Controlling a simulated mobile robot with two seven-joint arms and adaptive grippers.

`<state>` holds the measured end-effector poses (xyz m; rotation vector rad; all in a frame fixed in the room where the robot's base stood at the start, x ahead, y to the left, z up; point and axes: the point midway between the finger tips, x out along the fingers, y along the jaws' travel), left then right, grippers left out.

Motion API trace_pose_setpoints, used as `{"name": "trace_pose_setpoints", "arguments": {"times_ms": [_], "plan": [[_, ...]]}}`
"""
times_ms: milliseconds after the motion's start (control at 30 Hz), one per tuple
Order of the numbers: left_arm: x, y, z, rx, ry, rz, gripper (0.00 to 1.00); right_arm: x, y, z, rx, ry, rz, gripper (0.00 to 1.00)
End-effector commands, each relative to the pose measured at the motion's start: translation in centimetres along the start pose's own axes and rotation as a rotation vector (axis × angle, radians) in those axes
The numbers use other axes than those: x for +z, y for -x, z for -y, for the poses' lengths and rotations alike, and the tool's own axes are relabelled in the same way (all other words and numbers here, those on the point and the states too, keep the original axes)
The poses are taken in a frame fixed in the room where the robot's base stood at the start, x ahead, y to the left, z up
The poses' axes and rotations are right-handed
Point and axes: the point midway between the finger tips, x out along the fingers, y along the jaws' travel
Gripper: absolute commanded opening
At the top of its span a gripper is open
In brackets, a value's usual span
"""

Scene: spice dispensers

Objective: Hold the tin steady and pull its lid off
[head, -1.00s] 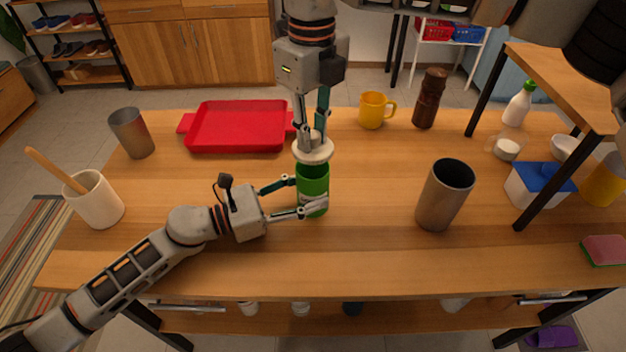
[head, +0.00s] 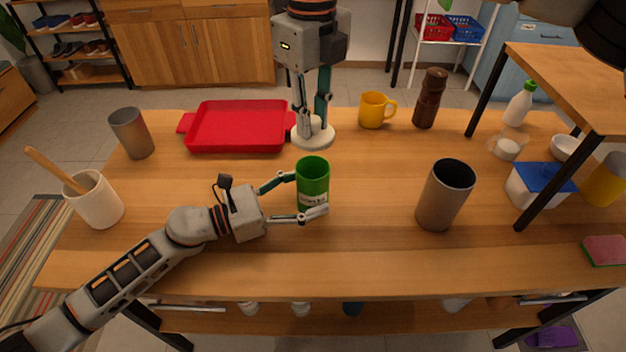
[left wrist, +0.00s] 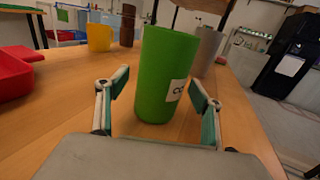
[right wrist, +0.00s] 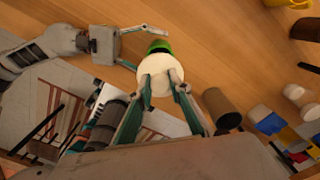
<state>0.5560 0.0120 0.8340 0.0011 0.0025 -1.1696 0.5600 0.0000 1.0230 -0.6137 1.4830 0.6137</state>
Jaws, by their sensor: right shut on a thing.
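The green tin (head: 313,188) stands upright on the table with its open top showing. In the left wrist view the tin (left wrist: 165,75) stands between and just beyond my left fingers, its pale label partly showing. My left gripper (head: 310,193) is open around the tin's lower part, with a small gap at a finger. The round off-white lid (head: 322,140) is apart from the tin, above and behind it in the head view. My right gripper (head: 313,125) is shut on the lid; in the right wrist view the lid (right wrist: 153,84) hides most of the tin.
A red tray (head: 238,128) lies behind left, a yellow mug (head: 373,110) and brown mill (head: 430,98) behind right. A grey metal cup (head: 440,205) stands right of the tin. A white pot (head: 95,205) with a wooden spoon stands left. The front middle is clear.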

Motion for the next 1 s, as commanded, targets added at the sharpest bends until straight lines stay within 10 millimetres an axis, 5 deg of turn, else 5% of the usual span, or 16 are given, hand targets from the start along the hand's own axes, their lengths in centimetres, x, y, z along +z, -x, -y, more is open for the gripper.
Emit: {"name": "trace_pose_setpoints", "arguments": {"times_ms": [267,700,1000], "plan": [[0.0,0.7,0.0,0.001,0.001,0.0,0.67,0.0,0.0,0.0,0.0,0.0,0.0,0.0],[-0.1,8.8,0.1,0.001,0.002,-0.002,0.67,0.0,0.0,0.0,0.0,0.0,0.001,0.0],[0.0,11.8,0.0,0.0,0.0,0.0,0.67,0.0,0.0,0.0,0.0,0.0,0.001,0.0]]}}
